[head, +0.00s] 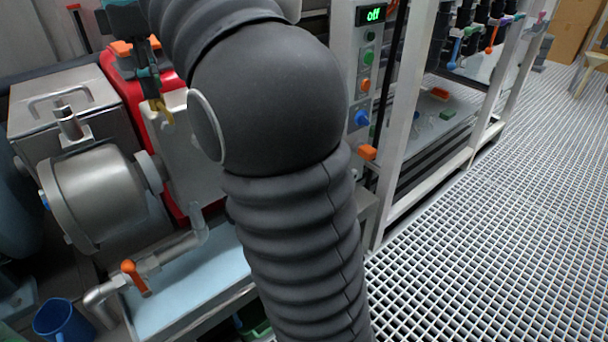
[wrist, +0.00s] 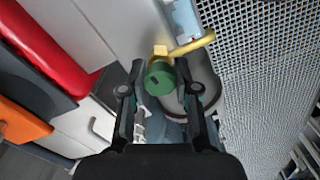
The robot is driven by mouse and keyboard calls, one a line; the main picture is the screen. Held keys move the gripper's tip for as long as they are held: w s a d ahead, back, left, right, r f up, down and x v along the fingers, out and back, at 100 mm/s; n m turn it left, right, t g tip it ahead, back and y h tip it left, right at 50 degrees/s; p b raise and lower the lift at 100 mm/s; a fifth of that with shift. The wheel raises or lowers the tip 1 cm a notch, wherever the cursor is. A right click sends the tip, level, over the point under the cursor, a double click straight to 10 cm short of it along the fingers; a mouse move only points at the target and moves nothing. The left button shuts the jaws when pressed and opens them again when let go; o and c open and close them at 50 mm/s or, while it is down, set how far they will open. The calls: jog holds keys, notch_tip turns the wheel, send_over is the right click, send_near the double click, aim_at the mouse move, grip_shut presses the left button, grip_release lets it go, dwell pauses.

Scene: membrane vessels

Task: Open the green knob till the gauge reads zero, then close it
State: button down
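The green knob (wrist: 159,79) shows in the wrist view, round with a dark slot, beside a yellow curved pipe (wrist: 193,45). My gripper (wrist: 160,66) has one finger on each side of the knob, with its fingertips spread apart. The knob lies between the fingers; I cannot tell whether they touch it. In the head view my gripper (head: 150,65) is partly seen at the upper left, in front of the red and grey machine, and the knob is hidden there. No gauge can be made out in either view.
My dark arm covers the middle of the head view. A steel vessel (head: 98,193), an orange-handled valve (head: 134,277) and a blue cup (head: 62,322) are at the left. A control panel (head: 366,75) reads "off". Open grating floor (head: 480,240) is at the right.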

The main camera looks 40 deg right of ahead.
jog(key=shift+r+m+p, duration=0.15)
jog(key=shift+m+p, duration=0.3)
jog(key=shift+m, duration=0.25)
jog(key=m+p, duration=0.1)
jog(key=m, duration=0.1)
jog(key=shift+m, duration=0.3)
jog(key=shift+m+p, duration=0.4)
jog(key=shift+m, duration=0.3)
jog(key=m, duration=0.4)
jog(key=shift+f+p, duration=0.2)
jog(key=shift+p, duration=0.1)
jog(key=m, duration=1)
jog(key=shift+m, duration=0.4)
jog(key=c, duration=0.8)
grip_release()
jog(key=shift+r, duration=0.1)
